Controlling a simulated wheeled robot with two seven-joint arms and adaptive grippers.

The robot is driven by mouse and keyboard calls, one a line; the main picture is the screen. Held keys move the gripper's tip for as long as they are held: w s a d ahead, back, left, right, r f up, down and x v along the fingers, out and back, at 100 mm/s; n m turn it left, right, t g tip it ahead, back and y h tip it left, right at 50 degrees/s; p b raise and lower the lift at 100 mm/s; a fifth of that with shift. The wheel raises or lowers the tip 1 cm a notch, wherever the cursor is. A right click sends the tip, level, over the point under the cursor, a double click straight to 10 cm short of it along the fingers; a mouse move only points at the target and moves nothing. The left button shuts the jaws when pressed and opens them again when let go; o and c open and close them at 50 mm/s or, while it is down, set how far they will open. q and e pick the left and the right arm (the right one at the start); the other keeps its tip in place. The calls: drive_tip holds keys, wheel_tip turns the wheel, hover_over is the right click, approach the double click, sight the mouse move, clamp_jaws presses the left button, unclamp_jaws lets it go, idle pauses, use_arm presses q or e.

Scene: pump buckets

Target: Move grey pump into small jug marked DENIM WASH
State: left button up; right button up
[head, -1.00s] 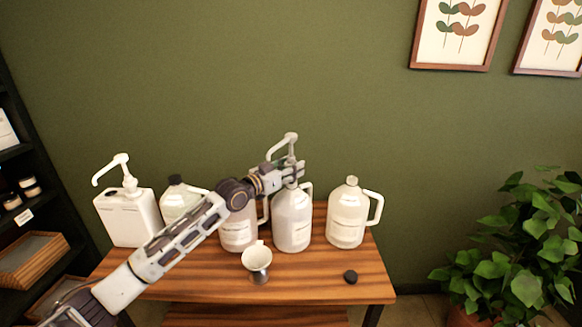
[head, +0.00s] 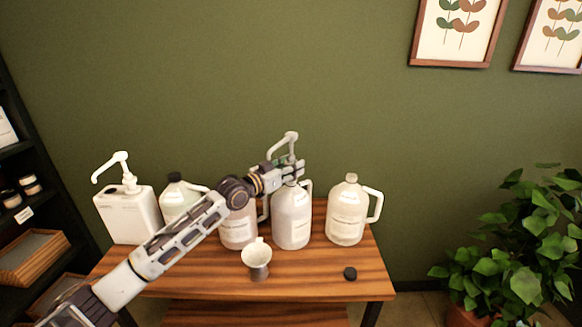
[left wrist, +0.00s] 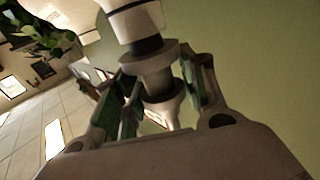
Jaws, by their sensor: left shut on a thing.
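The grey pump (head: 288,138) is upright above the jug third from the left (head: 292,217), with its spout pointing left. My left gripper (head: 289,171) is shut around the pump's collar, right over that jug's neck. The left wrist view also shows the pump (left wrist: 153,62) between the fingers (left wrist: 160,95). I cannot tell whether its tube is still inside the jug. The rightmost jug (head: 346,215) stands uncapped with its handle to the right. The jug labels are too small to read, so I cannot tell which says DENIM WASH. My right gripper is not in view.
A large white pump bucket (head: 128,217) stands at the left of the wooden table (head: 310,280). A black-capped jug (head: 178,200) and a pinkish jug (head: 238,232), partly behind my arm, follow. A funnel-like cup (head: 257,258) and a black cap (head: 350,273) lie in front.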

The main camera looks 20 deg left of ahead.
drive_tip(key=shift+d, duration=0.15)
use_arm(q)
drive_tip(key=shift+a, duration=0.1)
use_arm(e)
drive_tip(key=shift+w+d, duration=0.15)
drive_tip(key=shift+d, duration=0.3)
use_arm(q)
drive_tip(key=shift+f+b, duration=0.3)
drive_tip(key=shift+f, duration=0.2)
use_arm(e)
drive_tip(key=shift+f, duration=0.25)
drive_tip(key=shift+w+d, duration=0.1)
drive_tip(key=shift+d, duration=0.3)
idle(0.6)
use_arm(q)
clamp_jaws()
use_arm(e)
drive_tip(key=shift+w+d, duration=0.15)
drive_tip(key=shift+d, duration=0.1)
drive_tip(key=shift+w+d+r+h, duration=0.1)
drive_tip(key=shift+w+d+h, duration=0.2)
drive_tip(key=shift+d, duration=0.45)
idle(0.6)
